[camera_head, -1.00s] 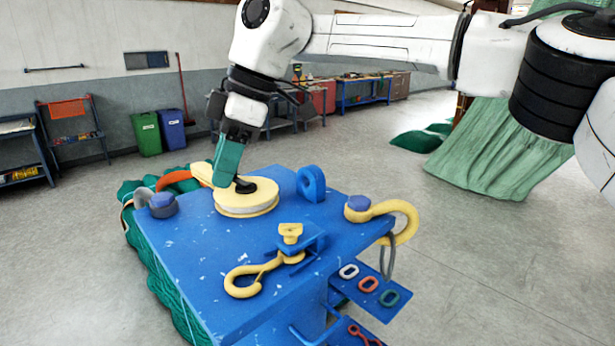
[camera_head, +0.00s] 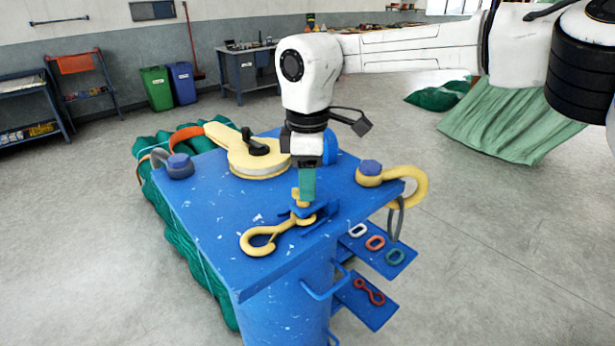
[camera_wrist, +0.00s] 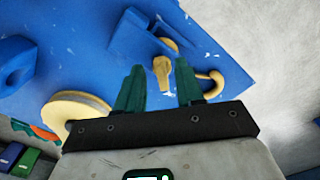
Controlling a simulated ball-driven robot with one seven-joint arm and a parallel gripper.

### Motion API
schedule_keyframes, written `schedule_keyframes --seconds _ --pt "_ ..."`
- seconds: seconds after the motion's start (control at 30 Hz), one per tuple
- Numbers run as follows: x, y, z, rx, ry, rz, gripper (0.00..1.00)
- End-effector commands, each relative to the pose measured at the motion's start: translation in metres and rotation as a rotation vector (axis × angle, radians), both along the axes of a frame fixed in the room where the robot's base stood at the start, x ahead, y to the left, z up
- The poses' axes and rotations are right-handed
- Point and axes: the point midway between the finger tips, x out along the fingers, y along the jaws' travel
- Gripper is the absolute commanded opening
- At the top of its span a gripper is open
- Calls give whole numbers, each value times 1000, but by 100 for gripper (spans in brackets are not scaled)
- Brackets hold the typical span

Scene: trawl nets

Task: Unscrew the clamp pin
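The yellow clamp pin (camera_head: 297,203) stands at a small blue clamp (camera_head: 322,211) on the front part of the blue table top. My gripper (camera_head: 306,196) points down right at the pin and partly hides it in the head view. In the wrist view the pin's flat yellow head (camera_wrist: 162,74) shows between the two green fingers of my gripper (camera_wrist: 159,70), with clear gaps on both sides. The gripper is open and empty. A yellow hook (camera_head: 262,241) lies at the clamp; part of it shows in the wrist view (camera_wrist: 213,86).
A yellow pulley block (camera_head: 258,160) lies at the back of the blue table top (camera_head: 215,220). A yellow shackle (camera_head: 415,187) is at the right corner and a grey shackle (camera_head: 177,165) at the left. A side shelf (camera_head: 365,250) holds small links. Green netting (camera_head: 178,225) hangs at left.

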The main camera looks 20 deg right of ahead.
Motion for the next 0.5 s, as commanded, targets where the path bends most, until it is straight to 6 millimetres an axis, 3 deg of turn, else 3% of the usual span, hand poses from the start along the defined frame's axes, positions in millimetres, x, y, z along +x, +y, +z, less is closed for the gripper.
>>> schedule_keyframes --seconds 0.37,0.5 --pt "0 0 -8 0 0 1 37" --pt "0 0 -8 0 0 1 27"
